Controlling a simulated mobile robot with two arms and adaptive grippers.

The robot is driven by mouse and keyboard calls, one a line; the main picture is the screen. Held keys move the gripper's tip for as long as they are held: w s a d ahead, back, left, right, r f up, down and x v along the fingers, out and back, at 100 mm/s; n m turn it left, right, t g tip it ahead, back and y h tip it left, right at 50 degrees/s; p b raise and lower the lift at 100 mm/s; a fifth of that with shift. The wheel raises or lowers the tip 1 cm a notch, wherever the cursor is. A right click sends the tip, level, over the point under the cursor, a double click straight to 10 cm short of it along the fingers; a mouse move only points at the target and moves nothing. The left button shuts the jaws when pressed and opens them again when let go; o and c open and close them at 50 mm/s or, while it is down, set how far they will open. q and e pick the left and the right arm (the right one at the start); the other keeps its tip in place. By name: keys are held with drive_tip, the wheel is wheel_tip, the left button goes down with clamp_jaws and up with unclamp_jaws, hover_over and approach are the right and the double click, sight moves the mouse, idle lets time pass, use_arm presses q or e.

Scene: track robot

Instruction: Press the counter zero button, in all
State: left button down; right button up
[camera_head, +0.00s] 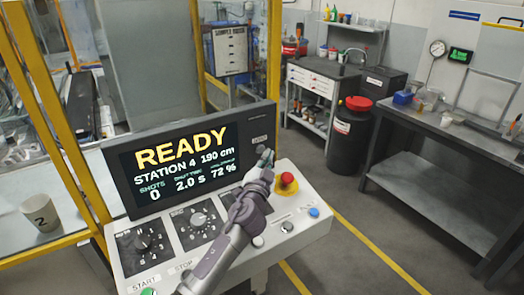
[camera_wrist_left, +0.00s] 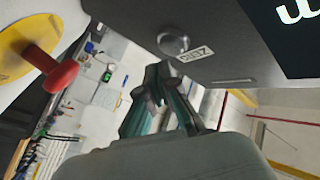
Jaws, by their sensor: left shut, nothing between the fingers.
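The console (camera_head: 290,205) stands in front of me. Its screen (camera_head: 184,162) reads READY, STATION 4, 190 cm, SHOTS 0, 2.0 s and 72 %. The counter zero button (camera_wrist_left: 173,43) is a round silver button on the grey bezel beside a ZERO label (camera_wrist_left: 195,54), seen in the left wrist view. My left gripper (camera_head: 267,155) is shut and empty at the bezel's right end, close to the button. In the left wrist view its fingertips (camera_wrist_left: 157,74) are just below the button and look apart from it. My right gripper is not in view.
A red mushroom button (camera_head: 287,180) on a yellow base is close right of my left gripper. A blue button (camera_head: 314,212) and dials (camera_head: 199,220) are on the panel. A cup (camera_head: 41,217) stands at left; a grey workbench (camera_head: 435,150) is at right.

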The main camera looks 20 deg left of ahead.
use_arm(q)
drive_tip(key=s+d, duration=0.1)
drive_tip(key=d, duration=0.1)
drive_tip(key=s+d, duration=0.2)
idle(0.5)
idle(0.7)
